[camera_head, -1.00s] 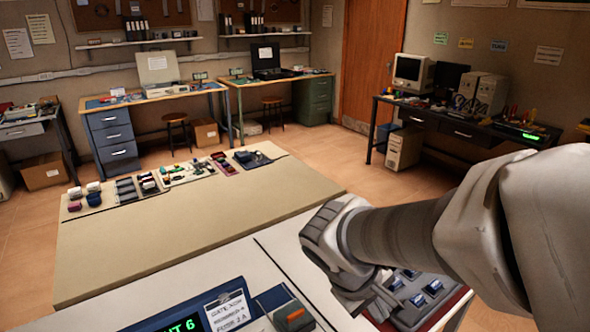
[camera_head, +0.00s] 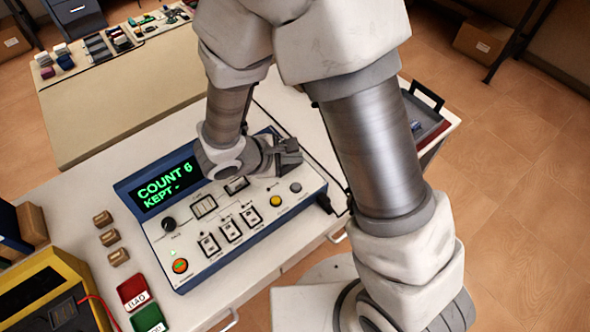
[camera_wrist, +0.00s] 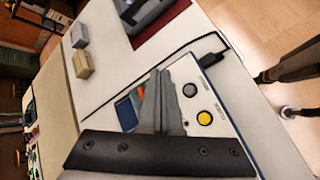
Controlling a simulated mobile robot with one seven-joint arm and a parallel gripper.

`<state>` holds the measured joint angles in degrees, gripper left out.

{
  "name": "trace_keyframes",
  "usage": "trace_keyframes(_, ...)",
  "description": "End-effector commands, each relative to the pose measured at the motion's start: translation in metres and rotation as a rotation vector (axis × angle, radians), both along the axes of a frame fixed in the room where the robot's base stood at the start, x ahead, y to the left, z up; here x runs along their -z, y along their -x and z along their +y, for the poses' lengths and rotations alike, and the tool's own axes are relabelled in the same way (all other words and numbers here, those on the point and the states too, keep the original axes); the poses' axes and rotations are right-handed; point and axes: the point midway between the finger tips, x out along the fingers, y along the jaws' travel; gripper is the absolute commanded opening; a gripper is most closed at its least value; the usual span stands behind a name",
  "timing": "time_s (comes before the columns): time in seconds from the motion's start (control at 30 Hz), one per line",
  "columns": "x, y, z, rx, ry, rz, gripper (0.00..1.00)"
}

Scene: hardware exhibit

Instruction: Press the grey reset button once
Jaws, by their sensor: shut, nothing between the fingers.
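The blue-edged control box (camera_head: 219,269) stands on the white bench, its green display (camera_head: 163,188) reading "COUNT 6" and "KEPT -". The round grey button (camera_head: 295,187) is near the right end of its panel, beside a yellow button (camera_head: 275,201). In the wrist view the grey button (camera_wrist: 190,90) and yellow button (camera_wrist: 204,118) lie just right of the fingers. My gripper (camera_head: 293,152) is shut and empty above the far right part of the box, apart from the grey button. It also shows in the wrist view (camera_wrist: 158,78), where it hides part of the panel.
The panel also bears a black knob (camera_head: 168,224), several switches and an orange-red button (camera_head: 180,266). A red block (camera_head: 133,291) and a green block (camera_head: 148,319) sit at front left near a yellow meter (camera_head: 70,273). A grey tray (camera_head: 428,120) is behind my arm.

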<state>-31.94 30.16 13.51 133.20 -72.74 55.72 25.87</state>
Motion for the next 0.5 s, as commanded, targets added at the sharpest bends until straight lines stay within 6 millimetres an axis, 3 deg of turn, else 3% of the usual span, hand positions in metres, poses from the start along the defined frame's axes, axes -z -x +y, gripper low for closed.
trace_keyframes(0.5,0.0081,0.0006,0.0071,-0.038,0.012,0.009,0.0)
